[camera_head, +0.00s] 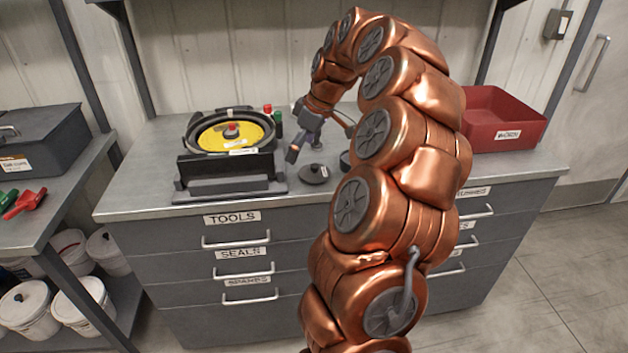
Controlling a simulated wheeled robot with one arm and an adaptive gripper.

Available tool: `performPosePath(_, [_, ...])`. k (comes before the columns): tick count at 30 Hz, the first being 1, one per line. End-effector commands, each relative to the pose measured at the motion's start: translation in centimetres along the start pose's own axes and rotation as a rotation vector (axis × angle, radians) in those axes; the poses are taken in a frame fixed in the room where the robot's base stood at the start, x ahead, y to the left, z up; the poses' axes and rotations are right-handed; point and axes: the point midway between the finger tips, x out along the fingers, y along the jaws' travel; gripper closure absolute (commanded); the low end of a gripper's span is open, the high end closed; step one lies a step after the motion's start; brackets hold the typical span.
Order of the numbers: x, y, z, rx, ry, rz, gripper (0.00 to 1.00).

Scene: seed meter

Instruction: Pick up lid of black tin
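A round dark lid with a small knob (314,174) lies on the grey counter near its front edge, right of the seed meter. My gripper (304,153) is above and behind the lid, fingers pointing down and spread apart. Nothing shows between the fingers, and they look clear of the lid. A dark round thing, perhaps the black tin (345,160), stands just right of the lid. My copper arm hides most of it.
The seed meter (183,167), with a yellow disc in a black frame, stands on the counter at left. Small red and green pieces (272,114) are behind it. A red bin (500,135) is at the right end. My arm covers the counter's middle right.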

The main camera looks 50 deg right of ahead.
Motion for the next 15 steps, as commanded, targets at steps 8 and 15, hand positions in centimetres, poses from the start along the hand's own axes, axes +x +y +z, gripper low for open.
performPosePath(8, [0.3,6.4,4.5,0.012,0.022,0.057,0.0])
performPosePath(15, [2.1,6.7,4.7,0.01,0.021,0.057,0.0])
